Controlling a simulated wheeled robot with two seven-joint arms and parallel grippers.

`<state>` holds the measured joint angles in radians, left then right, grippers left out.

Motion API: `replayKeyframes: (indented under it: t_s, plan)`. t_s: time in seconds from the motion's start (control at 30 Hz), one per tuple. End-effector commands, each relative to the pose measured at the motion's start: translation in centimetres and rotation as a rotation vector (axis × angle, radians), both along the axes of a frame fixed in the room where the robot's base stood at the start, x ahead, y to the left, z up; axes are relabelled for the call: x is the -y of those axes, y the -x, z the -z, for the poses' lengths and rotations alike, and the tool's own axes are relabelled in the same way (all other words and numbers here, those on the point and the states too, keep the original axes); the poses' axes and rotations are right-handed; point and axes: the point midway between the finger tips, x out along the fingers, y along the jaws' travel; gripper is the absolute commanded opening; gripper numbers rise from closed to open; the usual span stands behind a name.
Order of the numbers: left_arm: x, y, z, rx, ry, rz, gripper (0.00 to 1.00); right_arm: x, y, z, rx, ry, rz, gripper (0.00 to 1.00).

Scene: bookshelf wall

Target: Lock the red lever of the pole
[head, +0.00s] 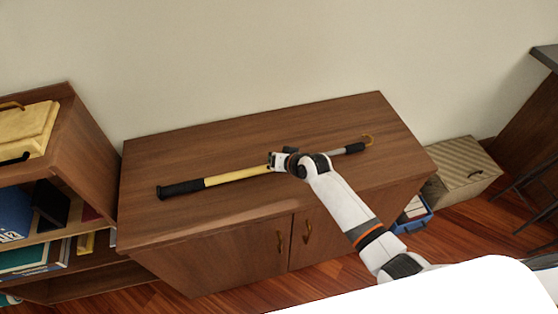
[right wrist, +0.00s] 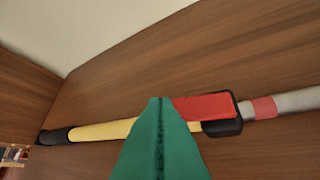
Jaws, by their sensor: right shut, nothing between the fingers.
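The pole (head: 236,176) lies across the top of the brown cabinet, with a black grip at its left, a yellow tube, a grey section and a hook at its right end. It also crosses the right wrist view (right wrist: 103,131). There the red lever (right wrist: 204,106) lies roughly along the pole at a black clamp (right wrist: 222,127); I cannot tell whether it is fully pressed down. My right gripper (head: 276,160) is over the pole's middle. Its green fingers (right wrist: 161,99) are shut and empty, their tips close to the lever's left end; contact is unclear. My left gripper is out of view.
The cabinet top (head: 190,146) is otherwise clear. An open shelf unit (head: 85,165) with books and a yellow case (head: 27,128) stands at the left. A woven box (head: 462,172) and a blue crate (head: 412,222) are on the floor at the right.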

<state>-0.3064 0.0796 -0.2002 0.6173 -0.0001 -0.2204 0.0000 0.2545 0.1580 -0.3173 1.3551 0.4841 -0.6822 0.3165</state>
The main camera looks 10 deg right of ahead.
Motion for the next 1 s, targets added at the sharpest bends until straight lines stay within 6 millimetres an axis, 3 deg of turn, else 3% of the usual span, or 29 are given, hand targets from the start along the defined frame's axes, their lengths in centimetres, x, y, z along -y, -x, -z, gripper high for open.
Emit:
replayKeyframes:
  t_s: [0.37, 0.67, 1.0]
  plan:
    - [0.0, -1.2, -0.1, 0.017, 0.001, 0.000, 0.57, 0.2, 0.0, 0.1, 0.000, 0.000, 0.000, 0.00]
    - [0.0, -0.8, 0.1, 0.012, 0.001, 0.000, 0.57, 1.5, 0.0, 0.3, 0.000, 0.000, 0.000, 0.00]
    - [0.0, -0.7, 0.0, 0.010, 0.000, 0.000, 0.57, 1.5, 0.0, 0.2, 0.000, -0.001, -0.001, 0.00]
